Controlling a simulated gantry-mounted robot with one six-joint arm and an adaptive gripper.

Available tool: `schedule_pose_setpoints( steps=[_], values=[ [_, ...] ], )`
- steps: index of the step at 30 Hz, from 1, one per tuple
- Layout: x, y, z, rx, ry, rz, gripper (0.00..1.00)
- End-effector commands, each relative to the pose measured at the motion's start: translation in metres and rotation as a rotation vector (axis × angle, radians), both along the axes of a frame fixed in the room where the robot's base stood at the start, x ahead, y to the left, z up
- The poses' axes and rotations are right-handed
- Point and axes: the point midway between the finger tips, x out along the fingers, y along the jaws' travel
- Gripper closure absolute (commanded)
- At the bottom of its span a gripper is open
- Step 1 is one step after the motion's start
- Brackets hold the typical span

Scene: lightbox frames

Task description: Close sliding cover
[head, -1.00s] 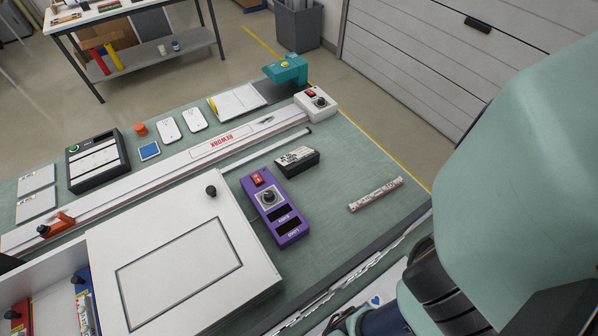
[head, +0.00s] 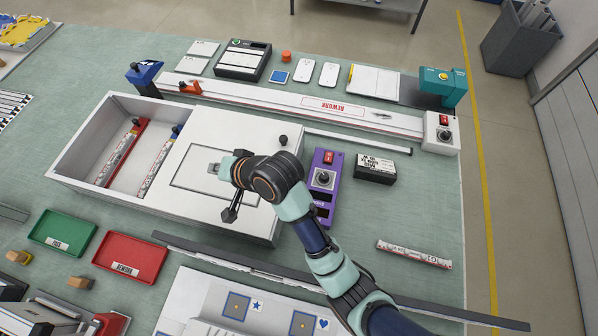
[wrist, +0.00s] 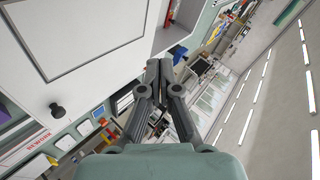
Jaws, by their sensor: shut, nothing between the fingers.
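The white box (head: 98,112) has a white sliding cover (head: 255,134) over its right half. The left half is open and shows its inside. The cover has a rectangular outline and a black knob (head: 283,140) at its far right corner. My gripper (head: 230,213) is shut and empty above the cover, to the left of and nearer than the knob. In the wrist view the shut fingers (wrist: 159,66) stand apart from the knob (wrist: 57,110), with the cover (wrist: 85,85) on the left. My wrist hides part of the cover.
Inside the box's open part lie a red-ended strip (head: 122,154) and a blue-ended strip (head: 160,162). A purple control box (head: 322,178) stands right of the cover. A green tray (head: 63,232) and a red tray (head: 128,259) lie in front. A long rail (head: 290,98) runs behind.

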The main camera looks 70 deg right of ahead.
Motion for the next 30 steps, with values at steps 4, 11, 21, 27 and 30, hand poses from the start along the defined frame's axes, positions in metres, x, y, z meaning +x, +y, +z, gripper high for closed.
schedule_pose_setpoints(
  steps=[4, 11, 21, 27, 30],
  values=[
    [-0.074, -0.081, -0.056, 0.441, 0.041, -0.350, 1.00],
    [-0.224, -0.140, -0.135, 1.241, 0.001, -0.947, 1.00],
    [-0.259, -0.143, -0.151, 1.470, -0.031, -1.098, 1.00],
    [-0.238, -0.142, -0.172, 1.468, -0.028, -1.095, 1.00],
    [-0.222, -0.141, -0.188, 1.468, -0.027, -1.095, 1.00]
  ],
)
